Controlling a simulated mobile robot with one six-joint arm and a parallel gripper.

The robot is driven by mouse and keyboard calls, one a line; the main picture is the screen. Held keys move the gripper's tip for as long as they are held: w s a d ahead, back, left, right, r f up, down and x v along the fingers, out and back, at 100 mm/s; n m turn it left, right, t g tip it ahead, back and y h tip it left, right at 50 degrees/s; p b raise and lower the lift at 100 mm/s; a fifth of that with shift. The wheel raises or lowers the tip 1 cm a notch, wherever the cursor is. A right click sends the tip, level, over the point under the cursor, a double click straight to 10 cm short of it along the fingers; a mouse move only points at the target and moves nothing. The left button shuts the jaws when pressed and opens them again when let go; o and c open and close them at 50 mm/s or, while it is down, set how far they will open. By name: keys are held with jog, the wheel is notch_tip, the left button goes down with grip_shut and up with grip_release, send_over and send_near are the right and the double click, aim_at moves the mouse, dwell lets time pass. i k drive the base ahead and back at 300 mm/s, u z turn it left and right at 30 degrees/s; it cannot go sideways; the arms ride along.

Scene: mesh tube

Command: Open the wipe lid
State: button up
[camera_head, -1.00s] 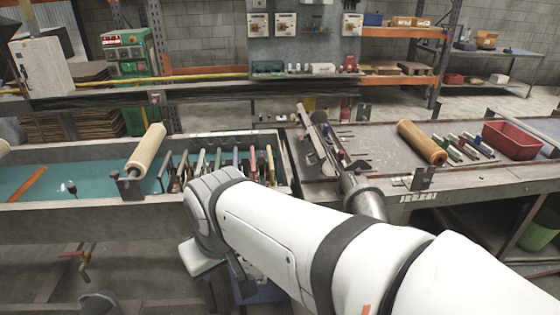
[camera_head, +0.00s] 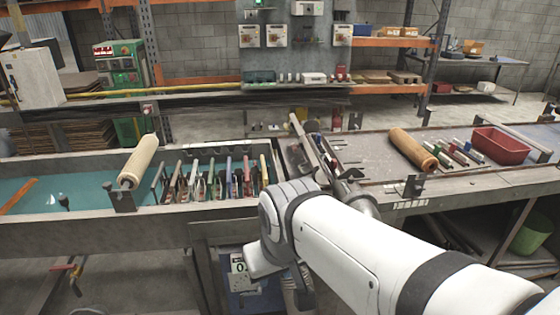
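I cannot make out a wipe container or its lid in the head view. My white arm reaches in from the lower right, and its bend stands in front of the workbench's front edge. A white end section of the arm hangs below the bend. My gripper's fingers do not show, so I cannot see whether they hold anything.
A trough (camera_head: 80,225) with teal liquid and a pale roller (camera_head: 138,160) is at left, beside several upright tools (camera_head: 215,180). At right, the bench holds a brown roller (camera_head: 412,150) and a red bin (camera_head: 500,146). A blue box (camera_head: 240,297) with a white label stands below.

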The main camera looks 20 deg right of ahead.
aim_at(320, 177)
jog(key=u, duration=0.05)
jog(key=i, duration=1)
jog(key=z, duration=0.1)
